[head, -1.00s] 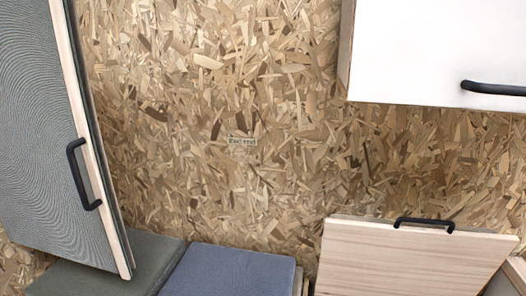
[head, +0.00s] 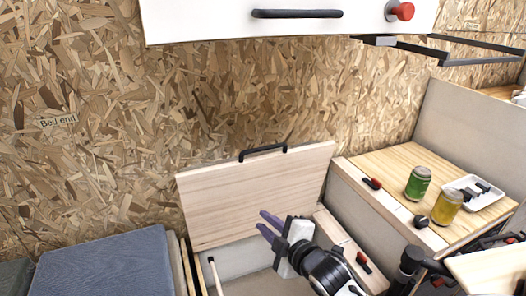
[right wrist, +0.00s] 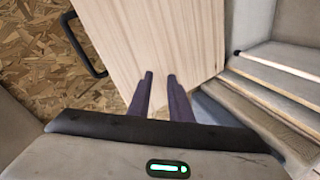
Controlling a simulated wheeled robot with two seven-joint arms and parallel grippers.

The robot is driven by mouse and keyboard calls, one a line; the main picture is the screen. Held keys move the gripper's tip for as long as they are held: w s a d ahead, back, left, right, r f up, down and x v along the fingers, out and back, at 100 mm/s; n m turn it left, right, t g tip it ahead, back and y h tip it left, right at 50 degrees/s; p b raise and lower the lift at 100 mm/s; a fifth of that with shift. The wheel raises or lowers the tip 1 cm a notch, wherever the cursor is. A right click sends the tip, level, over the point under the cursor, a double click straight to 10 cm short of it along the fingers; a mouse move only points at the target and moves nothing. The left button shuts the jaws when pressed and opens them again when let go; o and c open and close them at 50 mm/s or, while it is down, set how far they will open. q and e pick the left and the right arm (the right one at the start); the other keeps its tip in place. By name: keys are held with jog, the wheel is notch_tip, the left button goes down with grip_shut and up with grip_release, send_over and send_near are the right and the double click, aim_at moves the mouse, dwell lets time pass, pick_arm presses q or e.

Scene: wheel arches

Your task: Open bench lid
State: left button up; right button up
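The bench lid (head: 255,193) is a pale wooden panel with a black bar handle (head: 263,152) on its upper edge. It stands raised, leaning towards the chipboard wall, with the open bench box (head: 240,262) below it. In the right wrist view the lid (right wrist: 155,45) fills the upper middle, its handle (right wrist: 83,45) at the left. My right gripper (head: 267,224) is in front of the lid's lower part, over the box opening. Its two purple fingers (right wrist: 160,90) are apart with nothing between them; contact with the lid cannot be told. My left gripper is not in view.
A wooden counter (head: 390,160) at the right holds a green can (head: 418,183), a yellow can (head: 447,208) and a white tray (head: 470,193). A blue cushion (head: 105,268) lies at the left. A white overhead cabinet (head: 220,20) hangs above.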

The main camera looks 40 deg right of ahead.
aim_at(267, 149)
jog(key=w+d+r+n+t+h, duration=0.4)
jog(key=d+r, duration=0.4)
jog(key=r, duration=0.4)
jog(key=shift+g+y, duration=0.6)
jog(key=shift+g, duration=0.1)
jog(key=b+x, duration=0.1)
jog(key=x, duration=0.9)
jog(key=shift+w+r, duration=0.1)
jog(key=shift+w, duration=0.2)
grip_shut()
